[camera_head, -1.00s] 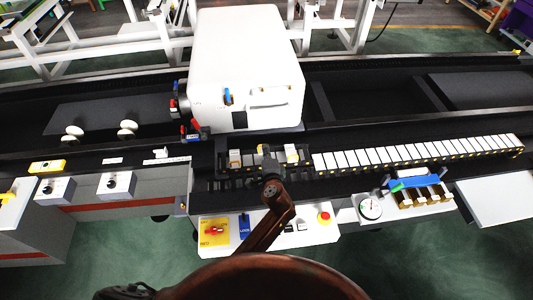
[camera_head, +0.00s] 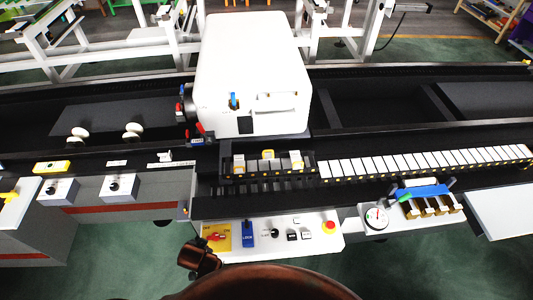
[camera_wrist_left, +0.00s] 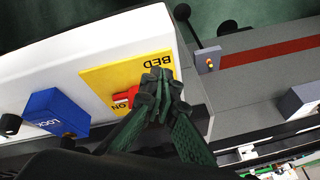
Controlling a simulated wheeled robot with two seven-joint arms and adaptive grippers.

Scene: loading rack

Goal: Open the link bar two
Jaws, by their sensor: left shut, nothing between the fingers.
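No part is labelled as link bar two, and I cannot tell which piece it is. A short row of small blocks sits in a black rack in front of the white housing (camera_head: 255,65). The middle one (camera_head: 268,156) shows a yellow edge. My left gripper (camera_wrist_left: 160,82) is shut and empty, its fingertips over or beside the yellow BED plate (camera_wrist_left: 108,70) near its red switch (camera_wrist_left: 122,98). In the head view my left wrist is at the plate's lower left. My right gripper is not in view.
The white control panel holds the blue LOCK switch (camera_head: 248,233) and a red button (camera_head: 329,226). A long row of white blocks (camera_head: 400,163) runs right of the short row. A round gauge (camera_head: 376,217) and blue-topped fixture (camera_head: 423,192) stand at the right.

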